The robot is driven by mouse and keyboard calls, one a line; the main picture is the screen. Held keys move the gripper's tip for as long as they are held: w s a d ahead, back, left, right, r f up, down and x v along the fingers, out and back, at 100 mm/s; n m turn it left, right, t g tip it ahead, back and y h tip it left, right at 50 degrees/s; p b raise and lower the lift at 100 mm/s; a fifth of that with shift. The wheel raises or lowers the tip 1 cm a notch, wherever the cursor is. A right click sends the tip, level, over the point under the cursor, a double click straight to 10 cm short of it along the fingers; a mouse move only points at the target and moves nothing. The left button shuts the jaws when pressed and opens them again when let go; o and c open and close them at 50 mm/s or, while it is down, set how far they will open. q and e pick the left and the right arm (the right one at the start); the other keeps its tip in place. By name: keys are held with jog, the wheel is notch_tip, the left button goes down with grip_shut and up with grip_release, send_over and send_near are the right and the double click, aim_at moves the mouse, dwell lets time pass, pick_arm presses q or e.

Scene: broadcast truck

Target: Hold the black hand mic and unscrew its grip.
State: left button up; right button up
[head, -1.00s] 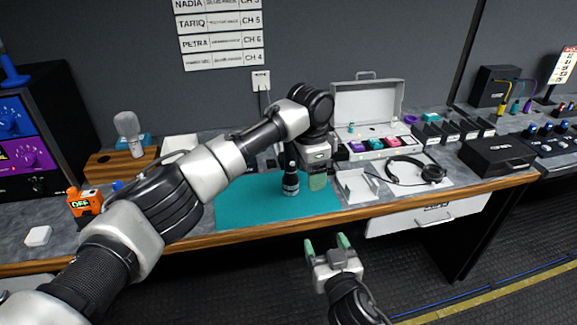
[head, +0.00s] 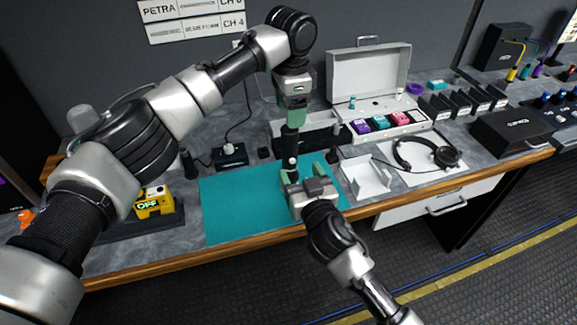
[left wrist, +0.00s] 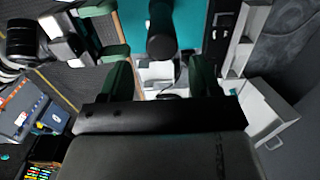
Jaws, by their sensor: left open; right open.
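The black hand mic (head: 291,143) stands upright over the teal mat (head: 232,205), with a pale band low on its body. My left gripper (head: 293,118) points down from above with its jaws open, around or just above the mic's upper end. In the left wrist view the mic (left wrist: 162,35) is a dark rounded shape lying between the lines of the two green fingers (left wrist: 161,78). My right gripper (head: 308,168) is open, low over the mat at the mic's lower part. Its left finger overlaps the mic in view; I cannot tell whether it touches.
An open white case (head: 370,80) with coloured packs stands behind. A white holder (head: 366,178) and headphones (head: 428,155) lie right of the mat. A small black box (head: 231,155) and a yellow "OFF" unit (head: 154,203) are left. The mat's left part is clear.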

aim_at(292, 156)
jog(key=x, duration=0.8)
jog(key=shift+f, duration=0.1)
jog(key=shift+w, duration=0.1)
grip_shut()
